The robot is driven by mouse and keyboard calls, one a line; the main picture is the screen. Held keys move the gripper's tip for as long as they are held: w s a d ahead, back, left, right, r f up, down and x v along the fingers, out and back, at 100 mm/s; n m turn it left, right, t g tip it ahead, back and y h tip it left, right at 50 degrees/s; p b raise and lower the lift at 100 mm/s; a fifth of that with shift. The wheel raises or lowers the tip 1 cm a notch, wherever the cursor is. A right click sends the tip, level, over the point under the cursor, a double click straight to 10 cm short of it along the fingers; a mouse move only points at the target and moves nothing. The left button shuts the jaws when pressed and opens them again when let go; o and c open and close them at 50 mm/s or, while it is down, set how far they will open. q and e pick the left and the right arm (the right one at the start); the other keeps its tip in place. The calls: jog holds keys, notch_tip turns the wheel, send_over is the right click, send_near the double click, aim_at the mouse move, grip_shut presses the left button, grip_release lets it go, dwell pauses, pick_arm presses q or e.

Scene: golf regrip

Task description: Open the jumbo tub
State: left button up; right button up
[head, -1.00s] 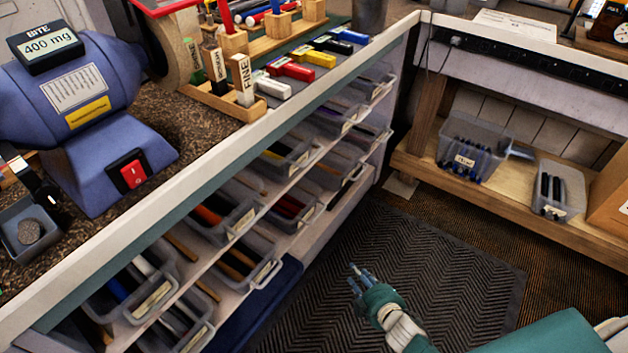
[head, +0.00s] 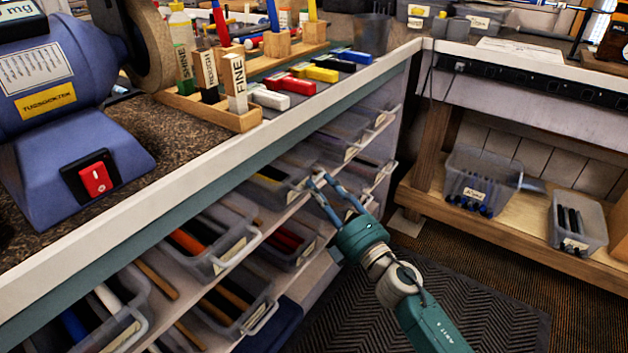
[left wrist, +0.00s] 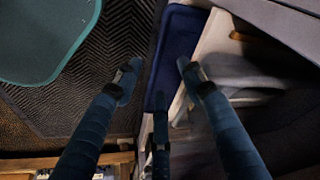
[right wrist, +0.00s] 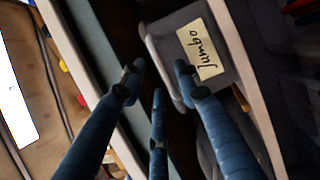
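The jumbo tub (right wrist: 218,87) is a grey plastic bin with a cream label reading "Jumbo", in the upper middle of the right wrist view. My right gripper (right wrist: 158,72) is open and empty, its fingertips close to the tub's front; whether they touch it I cannot tell. In the head view my right gripper (head: 325,182) is in front of the upper shelf, near a grey bin (head: 272,190) whose label is too small to read. My left gripper (left wrist: 158,72) is open and empty above the floor mat and a dark blue item; it is outside the head view.
Several other bins with grips sit on the shelves under the bench (head: 190,170). A blue grinder (head: 75,130) and a wooden rack (head: 215,112) stand on top. A side shelf (head: 430,205) at the right holds two clear bins. The floor mat (head: 450,310) is clear.

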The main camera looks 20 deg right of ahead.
aim_at(315, 182)
jog(key=shift+x, duration=1.95)
grip_shut()
